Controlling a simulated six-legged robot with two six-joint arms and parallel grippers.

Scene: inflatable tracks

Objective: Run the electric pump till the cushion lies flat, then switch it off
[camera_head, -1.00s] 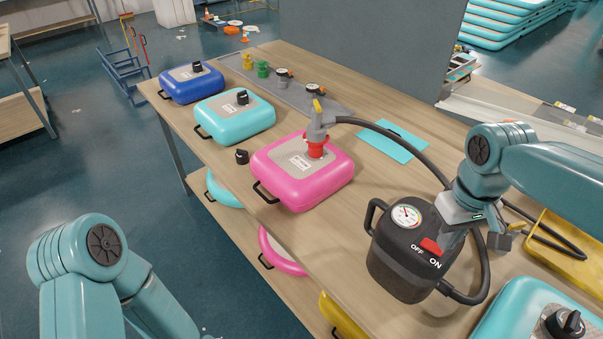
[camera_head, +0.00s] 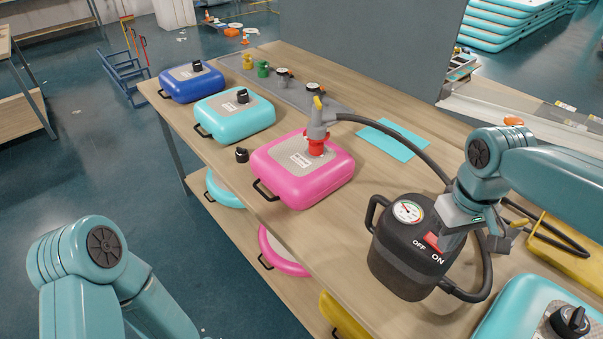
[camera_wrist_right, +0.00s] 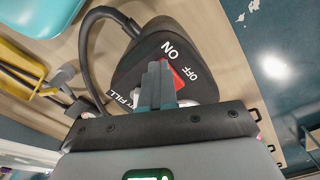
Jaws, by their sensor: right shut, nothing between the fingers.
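The black electric pump (camera_head: 404,262) stands upright on the table. A round gauge (camera_head: 408,211) is on its top; its needle is too small to read. Its red switch (camera_head: 433,240) lies between the OFF and ON labels. My right gripper (camera_head: 446,241) is shut and empty, its tips at the switch and partly covering it. The right wrist view shows the tips (camera_wrist_right: 158,78) beside the red switch (camera_wrist_right: 181,78); contact is unclear. The pink cushion (camera_head: 300,184) looks puffed, with the hose's grey nozzle (camera_head: 319,120) on its red valve (camera_head: 316,147). My left gripper is out of view.
The black hose (camera_head: 415,147) arches from nozzle to pump. Turquoise (camera_head: 235,118) and blue (camera_head: 192,85) cushions sit farther back. Another turquoise cushion (camera_head: 510,315) is at front right, a yellow tray (camera_head: 560,250) behind it. A loose black cap (camera_head: 242,155) lies by the pink cushion.

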